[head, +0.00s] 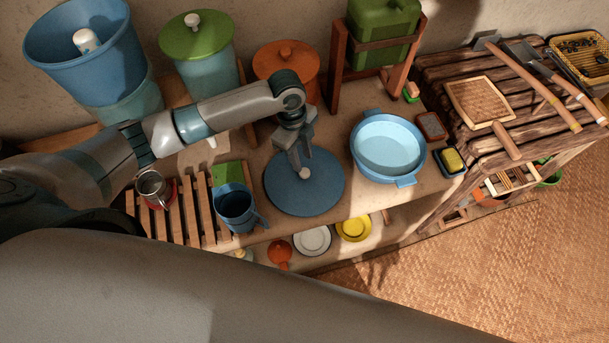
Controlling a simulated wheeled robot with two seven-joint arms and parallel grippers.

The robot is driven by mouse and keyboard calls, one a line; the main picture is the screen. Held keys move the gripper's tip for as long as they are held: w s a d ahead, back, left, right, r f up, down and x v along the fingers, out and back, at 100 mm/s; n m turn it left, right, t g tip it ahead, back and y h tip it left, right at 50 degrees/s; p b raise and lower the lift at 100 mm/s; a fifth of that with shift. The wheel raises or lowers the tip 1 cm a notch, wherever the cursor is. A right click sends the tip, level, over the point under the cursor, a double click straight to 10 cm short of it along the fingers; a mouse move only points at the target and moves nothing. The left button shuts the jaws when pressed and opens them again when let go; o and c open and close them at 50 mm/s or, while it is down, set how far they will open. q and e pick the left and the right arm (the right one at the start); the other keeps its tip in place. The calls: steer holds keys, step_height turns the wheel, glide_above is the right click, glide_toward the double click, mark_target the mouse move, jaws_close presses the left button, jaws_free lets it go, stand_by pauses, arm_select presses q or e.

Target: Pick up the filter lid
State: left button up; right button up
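The filter lid is the flat blue disc (304,198) with a small pale knob (304,174), lying on the counter in the middle of the head view. My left gripper (298,162) points down over the lid, with its fingertips at the knob. The fingers overlap in this view, so I cannot tell whether they are closed on the knob. The lid appears to lie flat. The open blue filter bucket (60,62) with a white filter candle (86,40) inside stands at the back left. My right gripper is not in view.
A light blue basin (388,147) stands right of the lid. A blue mug (234,208) and a slatted rack (188,228) with a metal cup (150,184) are at its left. An orange lidded pot (286,62) and a green-lidded container (197,34) stand behind.

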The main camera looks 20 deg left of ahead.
mark_target(304, 171)
arm_select(q)
steer(key=shift+f, duration=0.4)
steer(key=shift+s+d+f+p, duration=0.1)
steer(key=shift+s+f+p, duration=0.15)
steer(key=shift+f+p, duration=0.3)
steer(key=f, duration=0.1)
steer(key=f+p, duration=0.1)
steer(key=f, duration=0.1)
steer(key=shift+s+d, duration=0.25)
steer(key=shift+f+p, duration=0.3)
steer(key=shift+f, duration=0.2)
jaws_close()
